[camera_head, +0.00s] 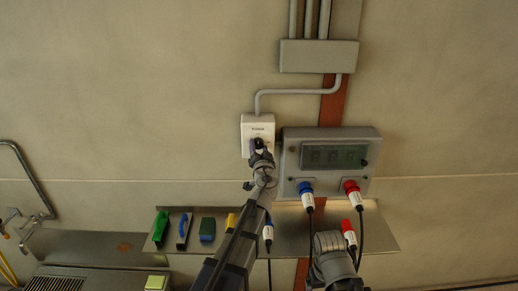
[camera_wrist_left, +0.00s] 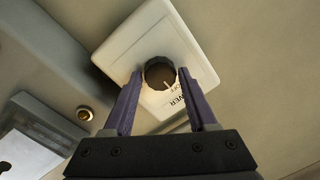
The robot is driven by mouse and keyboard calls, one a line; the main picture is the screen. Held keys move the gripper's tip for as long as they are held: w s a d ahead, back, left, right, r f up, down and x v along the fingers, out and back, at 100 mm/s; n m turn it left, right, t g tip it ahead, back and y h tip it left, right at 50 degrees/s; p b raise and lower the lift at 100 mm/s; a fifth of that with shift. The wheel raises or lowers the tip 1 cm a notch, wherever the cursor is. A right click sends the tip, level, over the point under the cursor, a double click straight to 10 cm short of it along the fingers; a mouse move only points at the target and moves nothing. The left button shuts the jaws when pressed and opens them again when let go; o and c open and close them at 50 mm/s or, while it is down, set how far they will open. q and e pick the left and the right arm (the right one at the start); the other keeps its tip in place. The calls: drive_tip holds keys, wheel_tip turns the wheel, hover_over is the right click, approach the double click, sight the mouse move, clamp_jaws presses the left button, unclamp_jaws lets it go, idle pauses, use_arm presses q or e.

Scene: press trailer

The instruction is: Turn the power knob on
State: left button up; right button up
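The power knob (camera_wrist_left: 160,73) is a dark round knob on a white switch box (camera_head: 258,126) on the wall. In the left wrist view a pale mark shows at its lower edge, near small lettering that seems to read OFF. My left gripper (camera_head: 259,150) is at the front of the box and partly hides the knob in the head view. In the left wrist view its two purple fingers (camera_wrist_left: 160,76) are spread, one tip on each side of the knob, with slim gaps. Contact cannot be made out. My right gripper's fingers do not show.
A grey panel with a display (camera_head: 333,157) sits just right of the box, with blue (camera_head: 306,191) and red (camera_head: 352,190) plugs below. A metal shelf (camera_head: 388,238) holds several coloured items underneath. A conduit (camera_head: 300,92) runs above.

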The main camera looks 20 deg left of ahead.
use_arm(q)
clamp_jaws()
drive_tip(key=shift+m, duration=0.3)
drive_tip(key=m+b, duration=0.1)
drive_tip(key=m, duration=0.2)
drive_tip(key=shift+f+m, duration=0.1)
drive_tip(key=shift+m, duration=0.3)
drive_tip(key=m, duration=0.4)
drive_tip(key=shift+m+t, duration=0.3)
drive_tip(key=shift+t, duration=0.1)
drive_tip(key=m+b, duration=0.1)
drive_tip(key=m, duration=0.3)
drive_tip(key=shift+m+h, duration=0.3)
drive_tip(key=shift+m, duration=0.1)
drive_tip(key=shift+m+t+h, duration=0.3)
drive_tip(key=shift+m, duration=2.2)
